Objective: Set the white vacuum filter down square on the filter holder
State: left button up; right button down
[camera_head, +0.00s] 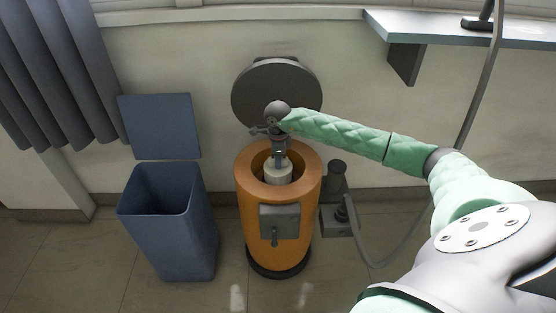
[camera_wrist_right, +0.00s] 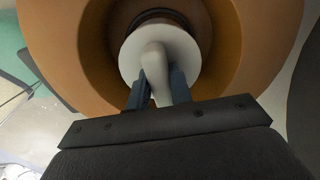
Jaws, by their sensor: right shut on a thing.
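The white vacuum filter (camera_head: 279,174) is inside the open top of the orange vacuum canister (camera_head: 249,203). My right gripper (camera_head: 278,153) points down into the opening and is shut on the filter's upper part. In the right wrist view the filter (camera_wrist_right: 190,52) shows as a pale disc with a rounded grip, and my right gripper's fingers (camera_wrist_right: 160,88) stand on either side of that grip. A dark ring (camera_wrist_right: 152,15), perhaps the filter holder, shows partly behind the disc. Whether the filter touches it I cannot tell. My left gripper is not in view.
The canister's round dark lid (camera_head: 252,92) stands open against the wall behind. A blue bin (camera_head: 172,230) with its lid raised stands to the left. A dark post (camera_head: 337,180) and a hose (camera_head: 395,250) are to the right. A shelf (camera_head: 470,30) juts from the wall at upper right.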

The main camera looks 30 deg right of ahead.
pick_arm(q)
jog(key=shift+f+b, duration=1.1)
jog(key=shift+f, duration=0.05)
pick_arm(e)
jog(key=shift+f, duration=1.6)
jog(key=c, duration=1.2)
grip_release()
jog(key=shift+o, duration=0.2)
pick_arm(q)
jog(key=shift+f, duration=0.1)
pick_arm(e)
jog(key=shift+r, duration=0.15)
notch_tip(320, 180, up, 6)
jog(key=shift+f, duration=0.1)
jog(key=shift+r, duration=0.85)
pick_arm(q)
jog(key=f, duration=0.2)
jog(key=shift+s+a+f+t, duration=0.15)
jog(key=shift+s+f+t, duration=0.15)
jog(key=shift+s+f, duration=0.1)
